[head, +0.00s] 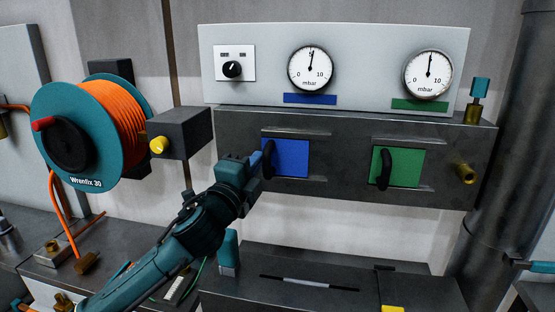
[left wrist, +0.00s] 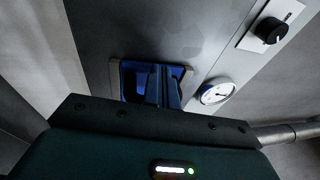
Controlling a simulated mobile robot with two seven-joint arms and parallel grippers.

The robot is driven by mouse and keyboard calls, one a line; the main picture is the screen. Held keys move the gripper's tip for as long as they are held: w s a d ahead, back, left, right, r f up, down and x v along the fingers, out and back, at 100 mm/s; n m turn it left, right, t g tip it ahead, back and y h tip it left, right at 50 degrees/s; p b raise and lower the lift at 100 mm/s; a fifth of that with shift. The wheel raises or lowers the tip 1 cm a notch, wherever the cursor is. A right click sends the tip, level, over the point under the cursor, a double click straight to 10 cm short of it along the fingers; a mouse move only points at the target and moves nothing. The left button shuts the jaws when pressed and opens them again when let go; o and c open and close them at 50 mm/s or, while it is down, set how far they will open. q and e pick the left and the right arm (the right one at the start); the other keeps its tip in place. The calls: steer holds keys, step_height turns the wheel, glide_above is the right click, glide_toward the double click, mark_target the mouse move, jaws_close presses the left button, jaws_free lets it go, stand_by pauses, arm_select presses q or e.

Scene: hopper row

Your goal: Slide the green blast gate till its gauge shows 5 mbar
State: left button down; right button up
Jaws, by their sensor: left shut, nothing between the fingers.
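The green blast gate (head: 408,167) is a green plate with a black handle (head: 385,169) at its left side, set in the dark duct. Its gauge (head: 428,75), above a green label, has its needle pointing about straight up, near mid-scale, roughly 5 mbar. My left gripper (head: 257,162) is shut and empty, at the left side of the blue gate (head: 290,158), close to that gate's black handle (head: 268,158). I cannot tell whether they touch. In the left wrist view the shut fingers (left wrist: 163,88) are in front of the blue gate. My right gripper is out of view.
The blue gate's gauge (head: 310,69) also reads about mid-scale. A black knob (head: 232,70) is at the panel's left. A dark box with a yellow knob (head: 158,145) and an orange hose reel (head: 85,130) stand left. A large pipe (head: 510,170) is at right.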

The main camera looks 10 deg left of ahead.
arm_select(q)
steer(key=shift+d, duration=0.35)
steer(key=shift+d, duration=0.45)
stand_by(0.9)
steer(key=r+p+v, duration=0.1)
steer(key=p+v, duration=0.1)
steer(key=v, duration=0.6)
steer(key=shift+s+r, duration=0.15)
steer(key=shift+r, duration=0.05)
stand_by(0.5)
steer(key=shift+a, duration=0.1)
